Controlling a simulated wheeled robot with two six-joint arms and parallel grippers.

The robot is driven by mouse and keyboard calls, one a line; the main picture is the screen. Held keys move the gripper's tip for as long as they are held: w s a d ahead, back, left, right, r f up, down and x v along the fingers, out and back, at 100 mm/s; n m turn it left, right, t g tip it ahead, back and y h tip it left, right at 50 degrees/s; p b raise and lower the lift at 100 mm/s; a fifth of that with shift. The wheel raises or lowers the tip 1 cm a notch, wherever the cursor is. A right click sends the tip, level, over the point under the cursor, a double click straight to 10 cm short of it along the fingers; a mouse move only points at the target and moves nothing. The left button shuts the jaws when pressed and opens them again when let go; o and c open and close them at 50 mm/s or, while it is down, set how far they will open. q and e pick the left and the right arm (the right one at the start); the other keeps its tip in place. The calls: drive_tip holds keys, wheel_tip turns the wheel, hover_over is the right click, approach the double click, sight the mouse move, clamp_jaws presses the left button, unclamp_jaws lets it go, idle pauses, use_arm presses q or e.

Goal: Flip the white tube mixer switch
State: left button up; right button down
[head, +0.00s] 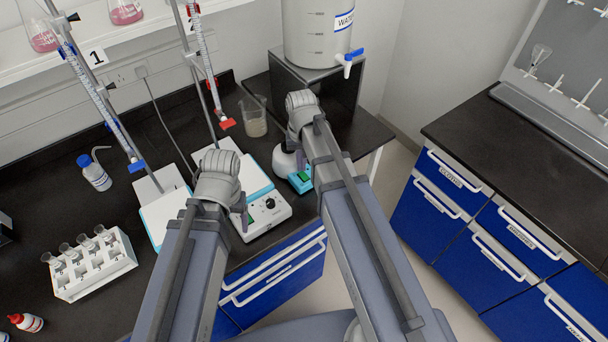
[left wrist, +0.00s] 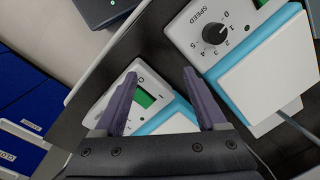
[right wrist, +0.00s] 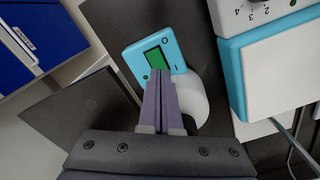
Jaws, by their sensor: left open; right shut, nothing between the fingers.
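The white tube mixer (head: 284,160) stands beneath my right arm in the head view, with a turquoise front panel (right wrist: 133,59) and green switch. In the right wrist view the green switch (right wrist: 155,57) lies between the O and I marks. My right gripper (right wrist: 160,72) is shut and empty, its tips over the lower edge of the switch on the I side. Contact and which side is pressed cannot be told. My left gripper (left wrist: 162,74) is open and empty, above a stirrer's panel whose green switch (left wrist: 146,98) shows between the fingers.
A stirrer with a dial (head: 268,204) stands just left of the mixer. Another stirrer (left wrist: 215,35) lies further left. A beaker (head: 254,125) and black stand (head: 345,90) are behind. A white tube rack (head: 105,270) is far left.

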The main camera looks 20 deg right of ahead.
use_arm(q)
drive_tip(key=shift+f+b, duration=0.7)
use_arm(e)
drive_tip(key=shift+f, duration=0.7)
